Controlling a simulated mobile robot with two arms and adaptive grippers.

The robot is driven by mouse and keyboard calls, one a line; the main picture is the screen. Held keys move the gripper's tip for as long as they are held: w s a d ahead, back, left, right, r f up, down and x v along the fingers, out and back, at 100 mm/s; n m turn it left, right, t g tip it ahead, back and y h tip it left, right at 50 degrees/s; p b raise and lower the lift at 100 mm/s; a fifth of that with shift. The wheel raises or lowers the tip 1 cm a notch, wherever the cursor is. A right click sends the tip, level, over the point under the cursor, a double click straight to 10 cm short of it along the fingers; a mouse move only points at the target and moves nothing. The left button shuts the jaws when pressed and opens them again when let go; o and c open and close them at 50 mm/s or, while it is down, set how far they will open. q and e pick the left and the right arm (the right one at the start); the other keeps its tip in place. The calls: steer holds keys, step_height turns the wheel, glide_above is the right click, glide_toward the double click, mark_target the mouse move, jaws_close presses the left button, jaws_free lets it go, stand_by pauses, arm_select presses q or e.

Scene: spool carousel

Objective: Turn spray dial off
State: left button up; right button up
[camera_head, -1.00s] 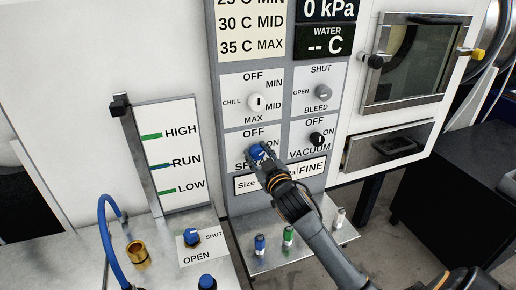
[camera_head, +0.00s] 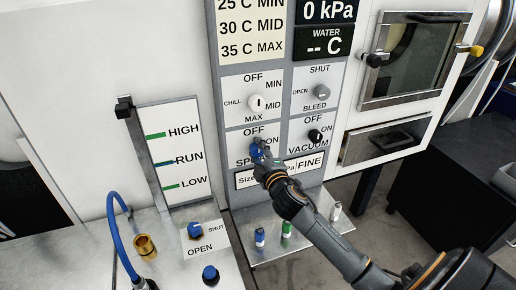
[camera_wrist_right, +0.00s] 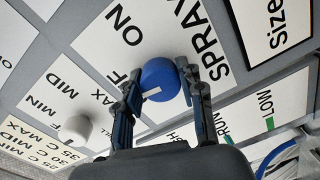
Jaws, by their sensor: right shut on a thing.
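The spray dial (camera_head: 255,150) is a round blue knob on the grey panel, in the lower left cell with OFF, ON and a partly covered SPRAY label. In the right wrist view the blue dial (camera_wrist_right: 161,80) sits between the two dark fingers. Its white mark points toward the partly hidden OFF lettering. My right gripper (camera_head: 260,156) is shut on the dial; its fingers (camera_wrist_right: 160,77) hold opposite sides of the knob. My left gripper is not in view.
A white chill knob (camera_head: 257,103) is above the spray dial, a black vacuum knob (camera_head: 316,135) to its right and a grey bleed knob (camera_head: 322,91) at upper right. Small bottles (camera_head: 286,229) stand on the shelf below. A blue hose (camera_head: 112,235) is at lower left.

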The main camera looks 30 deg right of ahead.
steer(key=shift+n, duration=0.8)
steer(key=o, duration=1.2)
steer(key=v, duration=1.2)
steer(key=shift+a, duration=0.1)
